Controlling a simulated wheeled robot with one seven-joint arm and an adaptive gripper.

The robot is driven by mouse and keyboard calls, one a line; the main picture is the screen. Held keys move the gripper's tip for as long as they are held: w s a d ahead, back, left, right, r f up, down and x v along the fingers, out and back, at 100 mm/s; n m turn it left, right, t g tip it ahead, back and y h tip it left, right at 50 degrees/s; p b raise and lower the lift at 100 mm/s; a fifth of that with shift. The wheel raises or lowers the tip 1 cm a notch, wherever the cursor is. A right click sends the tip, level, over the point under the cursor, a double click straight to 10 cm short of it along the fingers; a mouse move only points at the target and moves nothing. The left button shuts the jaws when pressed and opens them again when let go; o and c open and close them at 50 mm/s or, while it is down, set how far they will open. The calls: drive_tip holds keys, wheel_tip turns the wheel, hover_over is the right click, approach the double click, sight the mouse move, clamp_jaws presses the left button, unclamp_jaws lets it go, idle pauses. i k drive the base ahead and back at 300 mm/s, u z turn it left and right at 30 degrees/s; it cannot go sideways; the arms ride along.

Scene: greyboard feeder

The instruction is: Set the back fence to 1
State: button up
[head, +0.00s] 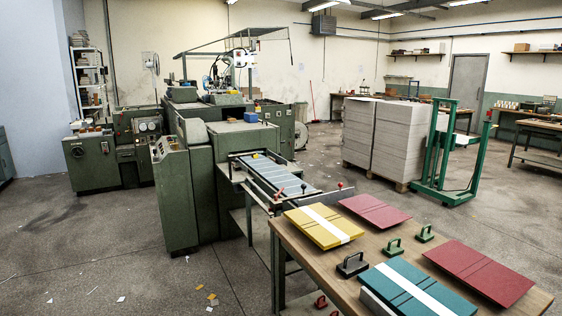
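The green greyboard feeder (230,145) stands left of the middle in the head view. Its feed bed (272,177), with pale slats between metal side rails, reaches out toward the front table. Small red knobs sit along the bed, one on the near end (278,194) and one on the right (341,186). I cannot tell which bar is the back fence, and no scale or number is legible at this size. My gripper is not in view.
A wooden table (330,262) at the front right holds yellow, red and teal covers and several handled blocks. Tall greyboard stacks (388,140) stand on a pallet beside a green lift frame (440,160). The floor at left front is open, with paper scraps.

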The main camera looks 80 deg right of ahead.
sight(239, 165)
drive_tip(key=z, duration=2.05)
drive_tip(key=i, duration=3.65)
